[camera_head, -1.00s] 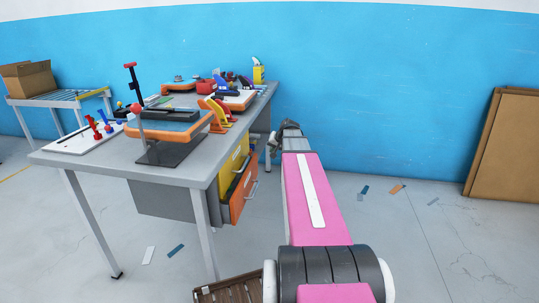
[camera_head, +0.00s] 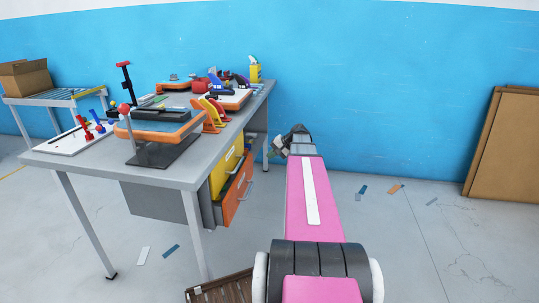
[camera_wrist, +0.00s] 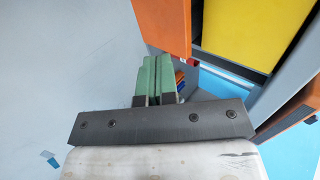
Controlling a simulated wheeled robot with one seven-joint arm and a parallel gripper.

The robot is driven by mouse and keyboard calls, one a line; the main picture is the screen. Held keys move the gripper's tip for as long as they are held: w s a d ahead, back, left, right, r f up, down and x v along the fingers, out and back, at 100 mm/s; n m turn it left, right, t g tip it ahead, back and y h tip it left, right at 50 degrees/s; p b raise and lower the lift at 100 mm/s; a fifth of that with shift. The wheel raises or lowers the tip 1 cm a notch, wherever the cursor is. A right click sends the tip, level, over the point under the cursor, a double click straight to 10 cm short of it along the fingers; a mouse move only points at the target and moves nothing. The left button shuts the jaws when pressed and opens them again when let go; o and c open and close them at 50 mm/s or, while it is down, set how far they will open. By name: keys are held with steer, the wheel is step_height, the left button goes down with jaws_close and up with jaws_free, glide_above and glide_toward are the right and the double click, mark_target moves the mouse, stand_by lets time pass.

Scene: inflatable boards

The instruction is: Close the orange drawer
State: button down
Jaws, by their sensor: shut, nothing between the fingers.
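The orange drawer (camera_head: 237,192) is in the unit under the grey workbench, below a yellow drawer (camera_head: 226,169). It sticks out partway, and its front stands apart from the unit. In the wrist view the orange front (camera_wrist: 160,24) is at the top, just ahead of my gripper's fingertips. My gripper (camera_wrist: 157,62) has green fingers pressed together with nothing between them. In the head view my gripper (camera_head: 283,146) is beyond the drawer and to its right, partly hidden by my arm. I cannot tell from the wrist view whether the fingers touch the drawer.
The workbench (camera_head: 178,172) carries several tools and fixtures. A wooden crate (camera_head: 222,288) lies on the floor near my arm's base. Brown boards (camera_head: 508,147) lean against the blue wall at right. The floor between bench and boards is mostly clear, with a few small scraps.

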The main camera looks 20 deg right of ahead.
mark_target(246, 162)
steer(key=x, duration=0.3)
steer(key=r+x, duration=0.1)
steer(key=x, duration=0.2)
steer(key=w+a+x, duration=0.1)
steer(key=x, duration=0.2)
steer(key=shift+r, duration=0.2)
steer(key=shift+w+a, duration=0.25)
steer(key=shift+a, duration=0.25)
steer(key=shift+a, duration=0.1)
steer(key=shift+w+a, duration=0.75)
steer(key=shift+a, duration=0.2)
steer(key=shift+s+d, duration=0.1)
